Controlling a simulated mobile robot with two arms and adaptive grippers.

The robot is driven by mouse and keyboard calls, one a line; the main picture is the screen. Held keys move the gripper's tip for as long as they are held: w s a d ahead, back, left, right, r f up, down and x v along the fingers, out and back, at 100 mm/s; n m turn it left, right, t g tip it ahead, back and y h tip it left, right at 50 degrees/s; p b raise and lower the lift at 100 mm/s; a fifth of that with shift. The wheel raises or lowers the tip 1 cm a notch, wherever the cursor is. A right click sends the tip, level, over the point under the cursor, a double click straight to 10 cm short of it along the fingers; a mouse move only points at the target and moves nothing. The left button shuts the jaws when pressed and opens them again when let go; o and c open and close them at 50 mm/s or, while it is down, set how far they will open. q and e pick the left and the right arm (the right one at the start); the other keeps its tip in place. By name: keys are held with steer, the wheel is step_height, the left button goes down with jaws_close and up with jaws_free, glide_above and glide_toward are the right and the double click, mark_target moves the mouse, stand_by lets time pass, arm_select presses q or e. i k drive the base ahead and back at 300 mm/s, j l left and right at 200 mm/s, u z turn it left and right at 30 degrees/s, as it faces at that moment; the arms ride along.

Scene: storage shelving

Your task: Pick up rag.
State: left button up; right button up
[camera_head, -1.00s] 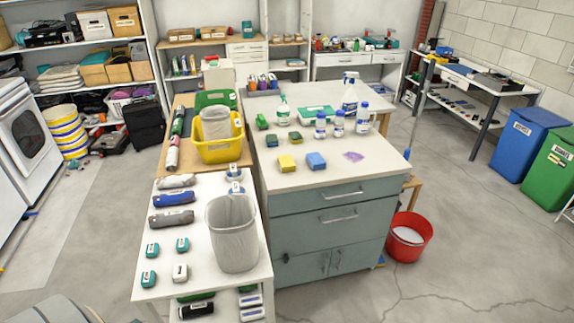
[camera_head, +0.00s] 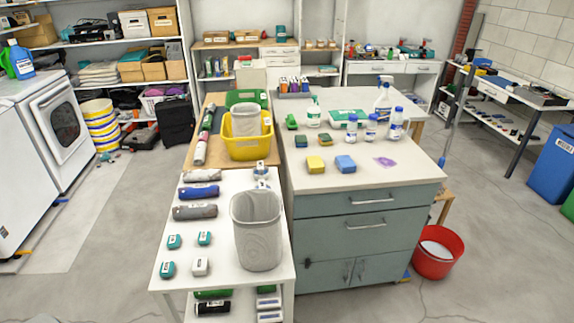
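I cannot single out a rag with certainty. A small flat purple patch (camera_head: 385,162) lies on the white top of the grey-green cabinet (camera_head: 368,180); I cannot tell whether it is cloth or a stain. On the low white table (camera_head: 172,290) to its left lie a crumpled pale grey roll (camera_head: 202,175), a blue roll (camera_head: 199,191) and a darker grey roll (camera_head: 195,212); their material is unclear. A yellow sponge (camera_head: 316,165) and a blue sponge (camera_head: 345,164) sit near the purple patch. Neither of my grippers is in view.
A grey bin (camera_head: 257,235) stands on the low table, and a yellow crate (camera_head: 250,147) behind it. Bottles (camera_head: 396,124) stand at the cabinet's back. A red bucket (camera_head: 437,252) is on the floor at right. Floor is clear left of the table.

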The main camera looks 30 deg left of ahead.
mark_target(315, 163)
steer(key=i+l+u, duration=0.15)
steer(key=i+u, duration=0.2)
steer(key=u, duration=0.15)
steer(key=i+l+u, duration=0.35)
steer(key=u, duration=0.15)
